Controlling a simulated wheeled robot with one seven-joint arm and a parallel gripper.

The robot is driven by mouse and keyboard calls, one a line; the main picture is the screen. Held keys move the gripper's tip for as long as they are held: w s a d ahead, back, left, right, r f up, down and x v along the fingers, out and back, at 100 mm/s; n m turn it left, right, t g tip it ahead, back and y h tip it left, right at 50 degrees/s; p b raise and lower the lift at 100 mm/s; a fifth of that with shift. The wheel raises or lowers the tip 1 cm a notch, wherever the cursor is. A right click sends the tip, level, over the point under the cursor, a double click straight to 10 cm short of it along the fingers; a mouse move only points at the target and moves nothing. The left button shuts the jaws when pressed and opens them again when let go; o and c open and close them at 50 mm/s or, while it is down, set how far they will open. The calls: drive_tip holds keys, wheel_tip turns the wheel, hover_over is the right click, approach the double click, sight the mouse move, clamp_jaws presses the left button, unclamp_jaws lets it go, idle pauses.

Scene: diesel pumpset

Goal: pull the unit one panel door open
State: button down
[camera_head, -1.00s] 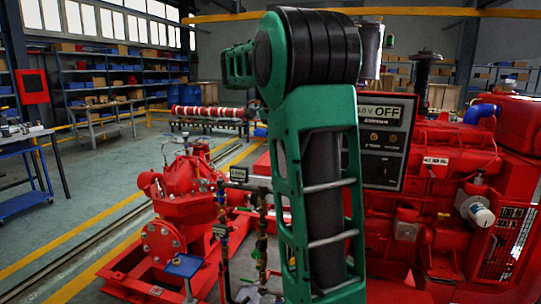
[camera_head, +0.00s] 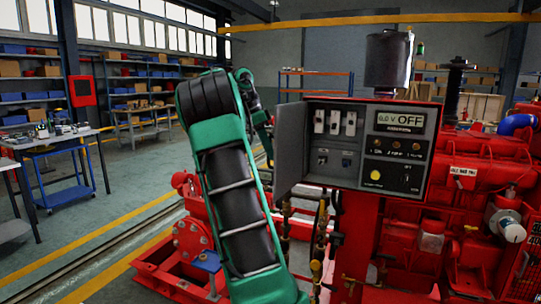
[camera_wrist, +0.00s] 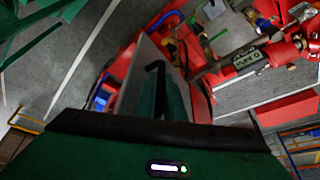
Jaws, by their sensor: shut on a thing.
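The grey control panel box (camera_head: 345,175) shows its inner face, with white switches, a display reading OFF and a yellow knob. Its grey door (camera_head: 290,148) stands swung out at the box's left side. No unit number is legible. My gripper is mostly hidden behind my green arm in the head view, close to the door's outer left edge. In the wrist view my gripper (camera_wrist: 165,88) reaches to the grey door (camera_wrist: 138,78) and is shut on its edge or handle; the exact contact is too dark to tell.
Red engine machinery (camera_head: 475,215) lies right of and below the panel. A red pump (camera_head: 192,238) on its base stands at lower left. A workbench (camera_head: 60,140) with a blue cart is at far left. The aisle floor (camera_head: 120,190) between is open.

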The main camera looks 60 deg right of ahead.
drive_tip(key=shift+w+d, duration=0.1)
drive_tip(key=shift+w, duration=0.95)
drive_tip(key=c, duration=1.8)
unclamp_jaws()
drive_tip(key=shift+c, duration=0.2)
drive_tip(key=shift+r, duration=0.1)
drive_tip(key=v, duration=1)
drive_tip(key=shift+w+r, duration=0.15)
drive_tip(key=shift+r, duration=0.1)
